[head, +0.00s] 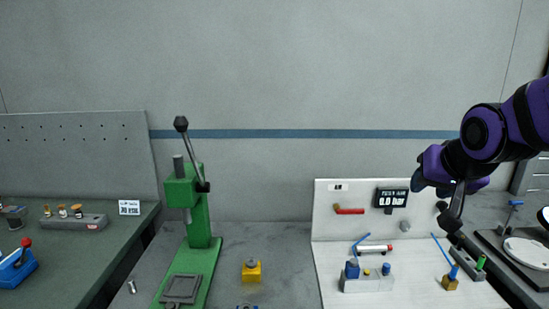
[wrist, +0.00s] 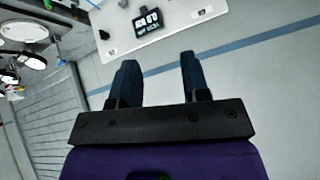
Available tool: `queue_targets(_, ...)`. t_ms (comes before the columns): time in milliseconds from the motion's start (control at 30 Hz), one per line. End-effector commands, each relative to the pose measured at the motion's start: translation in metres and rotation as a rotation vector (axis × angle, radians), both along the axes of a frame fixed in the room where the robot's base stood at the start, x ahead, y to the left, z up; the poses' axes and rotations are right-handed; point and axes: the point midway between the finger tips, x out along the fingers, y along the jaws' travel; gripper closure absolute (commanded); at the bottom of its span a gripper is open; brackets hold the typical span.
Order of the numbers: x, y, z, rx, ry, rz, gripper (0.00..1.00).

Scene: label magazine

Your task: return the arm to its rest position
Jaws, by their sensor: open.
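My purple and black arm reaches in from the right edge in the head view. My gripper (head: 455,208) hangs in the air in front of the white panel's right side, above the bench. In the wrist view my gripper (wrist: 158,75) shows two dark fingers spread apart with nothing between them. Beyond the fingers are the grey wall and a blue stripe, seen tilted.
A white panel (head: 330,215) carries a pressure display (head: 391,197) reading 0.0 bar, left of my gripper. A green press (head: 203,215) stands at centre left. A yellow block (head: 251,272) sits beside it. A round white plate (head: 526,250) lies at right. The air above the bench's middle is clear.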

Motion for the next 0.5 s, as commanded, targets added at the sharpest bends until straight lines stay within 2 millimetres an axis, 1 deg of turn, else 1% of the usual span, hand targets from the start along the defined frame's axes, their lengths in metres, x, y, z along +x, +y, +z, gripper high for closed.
queue_targets(33, -0.017, -0.001, 0.008, -0.02, 0.018, 0.018, 0.57)
queue_targets(100, -0.04, -0.002, 0.014, -0.045, 0.055, 0.045, 0.57)
queue_targets(300, -0.106, -0.006, 0.028, -0.1, 0.159, 0.135, 0.57)
queue_targets(400, -0.133, -0.007, 0.031, -0.116, 0.202, 0.177, 0.57)
queue_targets(500, -0.153, -0.009, 0.032, -0.125, 0.234, 0.206, 0.57)
